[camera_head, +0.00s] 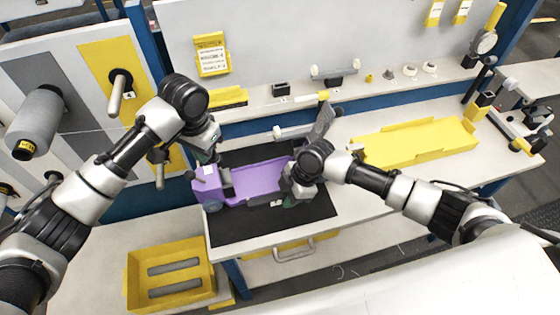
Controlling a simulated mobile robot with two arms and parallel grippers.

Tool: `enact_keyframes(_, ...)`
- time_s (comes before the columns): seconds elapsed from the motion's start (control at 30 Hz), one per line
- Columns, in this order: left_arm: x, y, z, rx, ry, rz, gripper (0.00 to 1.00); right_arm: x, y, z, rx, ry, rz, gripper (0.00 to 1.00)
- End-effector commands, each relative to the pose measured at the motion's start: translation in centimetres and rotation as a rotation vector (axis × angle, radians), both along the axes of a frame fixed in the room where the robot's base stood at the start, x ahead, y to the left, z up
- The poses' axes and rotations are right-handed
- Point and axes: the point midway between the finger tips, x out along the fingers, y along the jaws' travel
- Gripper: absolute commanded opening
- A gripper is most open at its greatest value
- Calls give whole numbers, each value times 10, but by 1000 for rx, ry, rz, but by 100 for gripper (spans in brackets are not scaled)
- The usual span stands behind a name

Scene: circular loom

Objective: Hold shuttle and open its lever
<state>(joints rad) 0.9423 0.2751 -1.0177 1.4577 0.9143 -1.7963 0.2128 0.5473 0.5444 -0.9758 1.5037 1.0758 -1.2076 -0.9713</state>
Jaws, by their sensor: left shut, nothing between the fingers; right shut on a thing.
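The purple shuttle (258,180) lies on a black mat (312,206) near the left end of the white workbench. My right gripper (290,198) is at the shuttle's right end and shut on it; my wrist hides that end and the fingertips. My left gripper (207,158) is shut and empty above the shuttle's left end. I cannot tell whether its fingers touch the shuttle. A small dark part (226,177) sits in the shuttle near its left end; I cannot tell whether it is the lever or how the lever stands.
A white roll (292,131) and a grey upright piece (324,120) stand behind the shuttle. A yellow tray (415,142) lies to the right on the bench. A yellow bin (140,262) with grey rolls is at lower left. A panel with pegs (116,98) stands at left.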

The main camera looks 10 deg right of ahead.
Motion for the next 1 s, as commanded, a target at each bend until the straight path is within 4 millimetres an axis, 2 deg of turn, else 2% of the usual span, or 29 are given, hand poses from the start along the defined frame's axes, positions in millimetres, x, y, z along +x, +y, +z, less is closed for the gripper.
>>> enact_keyframes(0.03, 0, 0, -1, 0, 0, 0, 0, -6, -3, -8, -14, 17, 2, 0)
enact_keyframes(0.13, 0, 0, -1, 0, 0, 0, 0, -6, -3, -8, -14, 17, 2, 0)
enact_keyframes(0.17, 0, 0, -1, -1, 1, 0, 0, -5, -3, -8, -14, 17, 2, 30)
enact_keyframes(0.33, 0, 0, -1, -1, 1, 0, 0, -4, -2, -6, -9, 12, 2, 55)
enact_keyframes(0.67, 0, 0, -1, -1, 1, 0, 0, -2, -2, 1, -3, 5, 0, 55)
enact_keyframes(0.77, 0, 0, -1, -1, 1, 0, 0, -1, -7, 11, -3, 4, 1, 55)
enact_keyframes(1.0, 0, 0, -1, -1, 1, 0, 0, 0, -26, 58, -5, 2, 1, 55)
